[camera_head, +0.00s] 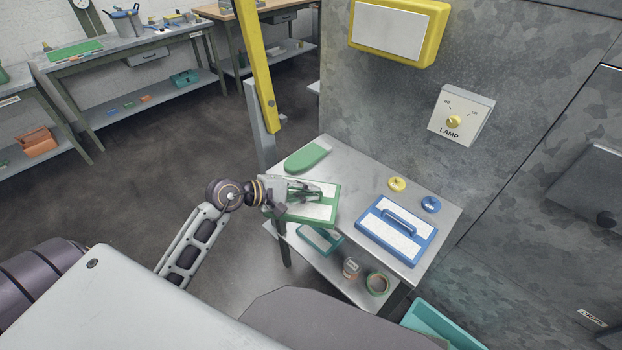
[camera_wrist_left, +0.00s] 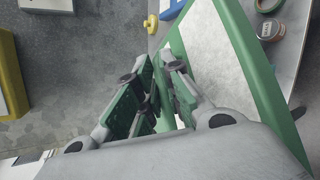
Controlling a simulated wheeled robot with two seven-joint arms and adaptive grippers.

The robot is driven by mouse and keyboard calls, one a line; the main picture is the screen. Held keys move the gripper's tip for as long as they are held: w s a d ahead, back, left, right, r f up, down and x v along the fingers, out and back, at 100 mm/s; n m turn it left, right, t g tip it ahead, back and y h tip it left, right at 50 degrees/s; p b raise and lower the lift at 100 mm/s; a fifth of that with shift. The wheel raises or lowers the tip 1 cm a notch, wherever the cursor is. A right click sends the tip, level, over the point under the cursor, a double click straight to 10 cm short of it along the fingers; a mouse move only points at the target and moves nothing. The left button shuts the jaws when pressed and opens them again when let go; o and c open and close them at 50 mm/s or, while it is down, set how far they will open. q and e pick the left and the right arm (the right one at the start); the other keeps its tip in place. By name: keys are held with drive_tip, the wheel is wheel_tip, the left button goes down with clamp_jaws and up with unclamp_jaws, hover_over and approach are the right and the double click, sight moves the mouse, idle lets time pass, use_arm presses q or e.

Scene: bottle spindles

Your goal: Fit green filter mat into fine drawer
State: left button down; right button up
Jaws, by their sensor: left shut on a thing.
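The green filter mat (camera_head: 317,211), a white pad in a green frame, is at the left edge of the small metal table in the head view. My left gripper (camera_head: 304,192) is shut on it, apparently at its handle, which the fingers mostly hide. In the left wrist view the mat (camera_wrist_left: 222,62) stretches away beside the fingers (camera_wrist_left: 165,95). I cannot tell whether it touches the tabletop. No drawer marked as fine can be made out. My right gripper is not in view.

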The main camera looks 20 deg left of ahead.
use_arm(q)
drive_tip(key=shift+s+f+n+t+y, duration=0.35)
drive_tip(key=shift+f+n+t+y, duration=0.25)
drive_tip(key=shift+s+a+f+n+t+y, duration=0.1)
drive_tip(key=shift+s+f+n+t+y, duration=0.15)
drive_tip(key=shift+n+t+y, duration=0.2)
drive_tip(key=shift+s, duration=0.1)
